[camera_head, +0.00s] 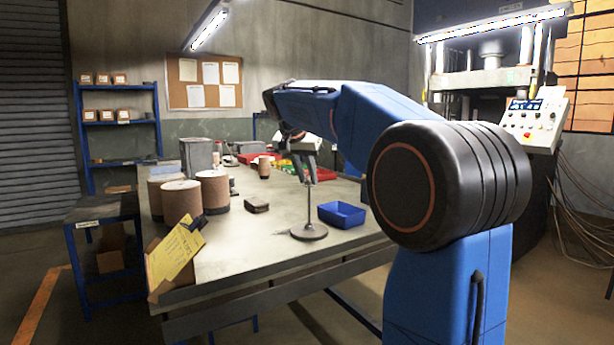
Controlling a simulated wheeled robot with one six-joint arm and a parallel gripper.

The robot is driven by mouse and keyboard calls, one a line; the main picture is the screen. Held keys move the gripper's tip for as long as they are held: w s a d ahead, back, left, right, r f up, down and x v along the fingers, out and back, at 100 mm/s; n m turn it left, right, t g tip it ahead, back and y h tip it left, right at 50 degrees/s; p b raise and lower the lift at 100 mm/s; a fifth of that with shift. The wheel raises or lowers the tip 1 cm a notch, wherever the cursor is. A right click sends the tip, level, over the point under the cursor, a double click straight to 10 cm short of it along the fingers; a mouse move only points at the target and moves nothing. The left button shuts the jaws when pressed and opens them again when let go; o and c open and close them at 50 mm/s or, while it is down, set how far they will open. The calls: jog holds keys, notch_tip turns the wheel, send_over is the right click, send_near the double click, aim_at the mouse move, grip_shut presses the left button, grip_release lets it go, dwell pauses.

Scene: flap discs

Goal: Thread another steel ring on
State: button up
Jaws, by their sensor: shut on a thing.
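A thin upright rod (309,203) stands on a round dark base (309,232) near the bench's front right edge. My gripper (308,178) points down at the rod's top, with its fingers close together. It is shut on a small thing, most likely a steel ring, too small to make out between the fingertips. I cannot tell whether that thing is around the rod or just above it. A small blue bin (342,215) sits right of the stand; its contents are hard to see. No ring shows clearly on the rod.
The bench (240,255) holds brown rolls (182,202) at left, a yellow card (175,255) on the front left corner and a small dark block (256,205). Red trays (320,174) lie behind my gripper. The bench left of the stand is mostly clear.

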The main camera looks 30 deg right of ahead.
aim_at(309, 219)
jog(key=shift+f, duration=0.2)
jog(key=shift+f, duration=6.1)
jog(key=o, duration=1.1)
jog(key=v, duration=1.7)
jog(key=shift+s+r, duration=0.1)
